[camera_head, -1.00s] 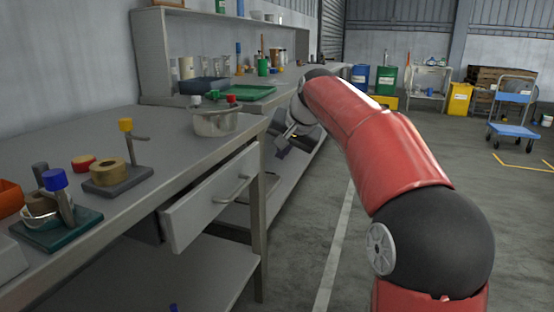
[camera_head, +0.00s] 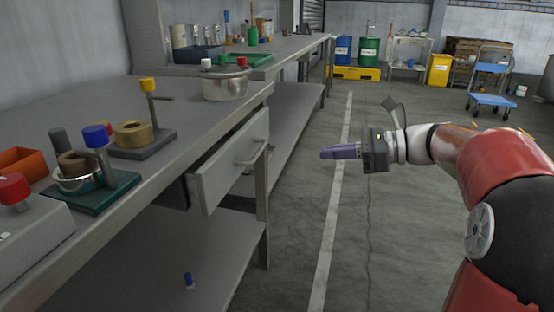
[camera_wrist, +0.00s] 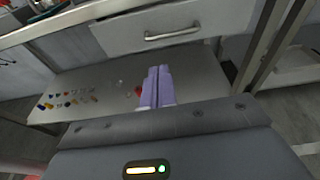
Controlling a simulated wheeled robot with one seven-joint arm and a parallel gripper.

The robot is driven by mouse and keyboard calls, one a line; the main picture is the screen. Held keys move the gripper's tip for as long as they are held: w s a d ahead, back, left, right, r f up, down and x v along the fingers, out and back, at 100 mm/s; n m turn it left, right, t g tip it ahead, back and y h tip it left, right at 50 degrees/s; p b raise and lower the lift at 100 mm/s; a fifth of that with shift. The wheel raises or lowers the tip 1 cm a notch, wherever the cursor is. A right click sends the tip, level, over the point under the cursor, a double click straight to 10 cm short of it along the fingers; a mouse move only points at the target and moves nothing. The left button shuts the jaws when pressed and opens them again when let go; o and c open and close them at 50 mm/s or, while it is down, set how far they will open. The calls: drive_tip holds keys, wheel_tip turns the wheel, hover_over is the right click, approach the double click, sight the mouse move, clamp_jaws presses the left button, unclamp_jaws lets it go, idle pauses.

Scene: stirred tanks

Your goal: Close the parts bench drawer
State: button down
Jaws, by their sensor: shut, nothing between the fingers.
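The parts bench drawer (camera_head: 230,163) is a light grey front with a bar handle (camera_head: 251,152), and it stands pulled out from under the bench top. In the wrist view the drawer front (camera_wrist: 170,28) and its handle (camera_wrist: 172,34) show beyond my fingers. My gripper (camera_head: 324,154) is to the right of the drawer, over the aisle floor, with its purple fingers pointing left toward the bench. The fingers (camera_wrist: 157,70) are together and empty, apart from the drawer front.
The bench top holds a metal pot (camera_head: 226,86), a fixture with a yellow cap (camera_head: 148,85) and a green tray with a blue-capped post (camera_head: 96,136). A lower shelf (camera_head: 190,255) runs under the drawer. The aisle floor (camera_head: 345,250) is clear.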

drive_tip(key=b, duration=0.1)
approach(241, 153)
drive_tip(key=a+f, duration=0.2)
drive_tip(key=shift+w+a+r, duration=0.1)
drive_tip(key=shift+w+a, duration=0.2)
drive_tip(key=shift+w, duration=0.05)
drive_tip(key=shift+r+p+x, duration=0.2)
drive_tip(key=shift+p+x, duration=0.1)
drive_tip(key=shift+x, duration=0.65)
drive_tip(key=shift+r+p+x, duration=0.2)
drive_tip(key=shift+p+x, duration=0.05)
drive_tip(key=shift+x, duration=0.65)
drive_tip(key=shift+a+r, duration=0.15)
